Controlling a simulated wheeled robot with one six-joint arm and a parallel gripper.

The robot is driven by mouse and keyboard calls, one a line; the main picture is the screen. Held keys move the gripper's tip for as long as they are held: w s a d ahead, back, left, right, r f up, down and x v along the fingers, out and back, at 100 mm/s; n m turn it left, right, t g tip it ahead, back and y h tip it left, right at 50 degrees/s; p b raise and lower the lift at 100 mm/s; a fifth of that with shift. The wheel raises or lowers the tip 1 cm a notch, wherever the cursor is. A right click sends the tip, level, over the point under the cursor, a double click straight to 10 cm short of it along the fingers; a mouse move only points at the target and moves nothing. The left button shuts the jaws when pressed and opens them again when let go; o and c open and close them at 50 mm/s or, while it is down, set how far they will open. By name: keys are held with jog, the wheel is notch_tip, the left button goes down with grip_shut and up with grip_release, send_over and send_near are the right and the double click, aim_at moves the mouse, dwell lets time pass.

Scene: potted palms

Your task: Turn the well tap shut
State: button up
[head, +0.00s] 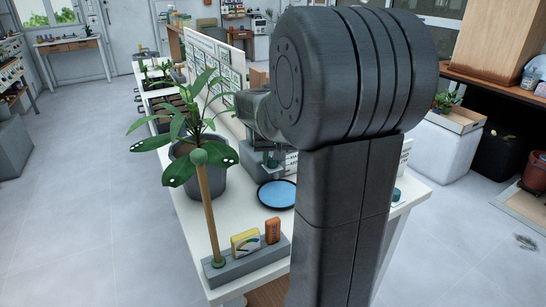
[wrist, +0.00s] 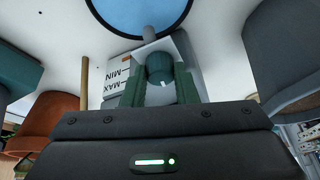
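In the wrist view, the well tap (wrist: 159,67) is a dark green round knob with a small white mark. It sits between the two green fingers of my gripper (wrist: 160,80), which look closed against its sides. The white well's scale plate (wrist: 117,75) beside it reads MIN and MAX. In the head view my own arm hides the tap and most of the gripper. A blue round saucer with a dark rim (head: 278,194) lies on the white bench, and it also shows at the top of the wrist view (wrist: 140,14).
A leafy palm in a grey pot (head: 208,178) stands left of my arm. A wooden stake (head: 209,215) rises from a grey block (head: 247,262) carrying a yellow box (head: 245,242) and an orange one (head: 272,230). Grey and terracotta pots flank the gripper in the wrist view.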

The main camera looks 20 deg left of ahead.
jog(key=shift+r+n+p, duration=0.1)
jog(key=shift+n+p, duration=0.3)
jog(key=shift+p, duration=0.15)
jog(key=shift+n+y+p, duration=0.3)
jog(key=shift+n+p, duration=0.15)
jog(key=shift+n, duration=0.15)
jog(key=o, duration=1)
jog(key=v, duration=0.4)
jog(key=p+v, duration=0.1)
jog(key=v, duration=0.4)
jog(key=p+v, duration=0.1)
jog(key=v, duration=0.3)
jog(key=shift+w+d+r, duration=0.15)
jog(key=shift+w+r, duration=0.05)
jog(key=shift+r, duration=0.15)
